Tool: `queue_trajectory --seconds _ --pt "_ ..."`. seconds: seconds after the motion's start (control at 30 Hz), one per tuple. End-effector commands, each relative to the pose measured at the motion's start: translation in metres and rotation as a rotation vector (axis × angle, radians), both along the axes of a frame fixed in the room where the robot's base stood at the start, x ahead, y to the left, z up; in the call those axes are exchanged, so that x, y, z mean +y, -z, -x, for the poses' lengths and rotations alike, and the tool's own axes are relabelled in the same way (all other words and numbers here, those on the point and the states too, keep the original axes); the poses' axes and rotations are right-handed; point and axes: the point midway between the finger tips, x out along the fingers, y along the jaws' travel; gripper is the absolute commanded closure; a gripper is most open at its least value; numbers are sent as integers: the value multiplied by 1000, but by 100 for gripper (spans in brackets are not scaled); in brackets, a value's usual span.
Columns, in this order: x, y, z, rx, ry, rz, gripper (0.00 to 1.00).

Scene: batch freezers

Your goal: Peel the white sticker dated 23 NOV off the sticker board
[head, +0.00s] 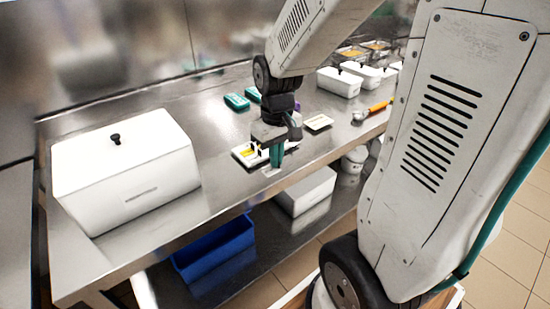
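The sticker board appears to be the small flat board (240,157) with white and yellow patches on the steel table. The dates on it are too small to read, so I cannot tell which sticker is 23 NOV. My gripper (273,164) points down at the board's right side, with its teal fingers covering part of it. A small pale patch (270,173) shows right at the fingertips, by the table's front edge. I cannot tell if it is a sticker, or if the fingers are shut on it.
A large white lidded box (125,175) fills the left of the steel table (215,185). Teal items (237,101) lie behind the board. A small pale tray (319,122), an orange-handled tool (377,107) and white containers (338,82) are to the right. A blue bin (213,247) sits below.

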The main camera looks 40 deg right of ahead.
Motion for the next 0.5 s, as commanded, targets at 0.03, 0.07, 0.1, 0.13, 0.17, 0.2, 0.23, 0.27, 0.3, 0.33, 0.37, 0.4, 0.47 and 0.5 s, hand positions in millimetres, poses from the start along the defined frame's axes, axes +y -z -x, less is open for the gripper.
queue_trajectory --seconds 0.03,0.07,0.1,0.13,0.17,0.2,0.23,0.27,0.3,0.33,0.37,0.4,0.47,0.5 --pt "0 -2 0 -1 0 0 100" --pt "0 -3 0 -1 -1 0 100" --pt "0 -4 0 -2 -1 0 100" --pt "0 -5 -1 -2 -1 1 100" --pt "1 -6 -1 -2 -2 1 100" --pt "1 -7 -1 -2 -2 1 100" --pt "1 -8 -1 -2 -2 0 100" --pt "1 -9 -1 -2 -2 0 100" --pt "1 -10 -1 -1 -3 0 100" --pt "1 -11 -1 -1 -3 0 100" --pt "1 -12 -1 -2 -3 0 100" --pt "2 -13 -1 -2 -3 0 100" --pt "2 -15 -1 -2 -4 1 100" --pt "2 -16 -1 -2 -4 1 100"
